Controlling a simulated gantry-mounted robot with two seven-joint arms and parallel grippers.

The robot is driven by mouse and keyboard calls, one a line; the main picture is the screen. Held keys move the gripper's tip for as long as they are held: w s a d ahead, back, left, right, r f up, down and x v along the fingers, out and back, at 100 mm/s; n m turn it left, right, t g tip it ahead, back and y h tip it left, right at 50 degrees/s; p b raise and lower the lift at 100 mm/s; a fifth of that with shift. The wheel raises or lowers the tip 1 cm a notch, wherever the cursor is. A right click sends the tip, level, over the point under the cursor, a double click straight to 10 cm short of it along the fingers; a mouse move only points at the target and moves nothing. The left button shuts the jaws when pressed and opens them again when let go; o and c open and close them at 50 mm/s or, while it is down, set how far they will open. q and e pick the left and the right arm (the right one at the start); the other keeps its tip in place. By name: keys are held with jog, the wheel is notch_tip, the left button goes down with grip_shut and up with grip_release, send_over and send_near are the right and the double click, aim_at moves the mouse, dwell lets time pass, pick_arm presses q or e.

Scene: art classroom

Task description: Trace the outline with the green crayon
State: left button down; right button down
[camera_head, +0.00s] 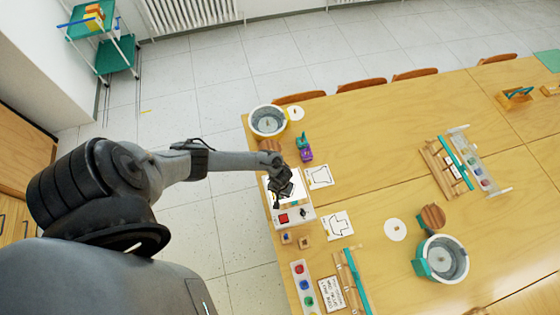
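My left gripper (282,184) is over a white lit panel on a wooden box (296,216) with a red square and a dark knob, near the table's left edge. It covers part of the panel, and I cannot tell whether its fingers are open or shut. A white sheet with a black outline (319,177) lies just right of the panel. A second outline sheet (337,225) lies nearer. I cannot make out a green crayon; the gripper may hide it. My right gripper is not in view.
A grey bucket (268,121), a green-and-purple item (305,149), small wooden blocks (304,242) and a tray with coloured pieces (304,287) surround the panel. Another bucket (444,259) stands to the right. The table's middle (385,150) is clear. Chairs (362,85) line the far edge.

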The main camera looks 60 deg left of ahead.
pick_arm(q)
jog(key=shift+w+d, duration=0.1)
jog(key=shift+d, duration=0.1)
dwell(0.5)
jog(key=shift+w, duration=0.2)
jog(key=shift+w+d, duration=0.1)
jog(key=shift+w, duration=0.1)
dwell(0.3)
jog(key=shift+w+d, duration=0.25)
jog(key=shift+w, duration=0.7)
dwell(1.0)
jog(key=shift+w, duration=0.15)
jog(key=shift+w+d, duration=0.2)
jog(key=shift+w, duration=0.7)
dwell(1.0)
jog(key=shift+w, duration=0.2)
jog(key=shift+w+a, duration=0.65)
jog(key=shift+a, duration=0.15)
dwell(1.6)
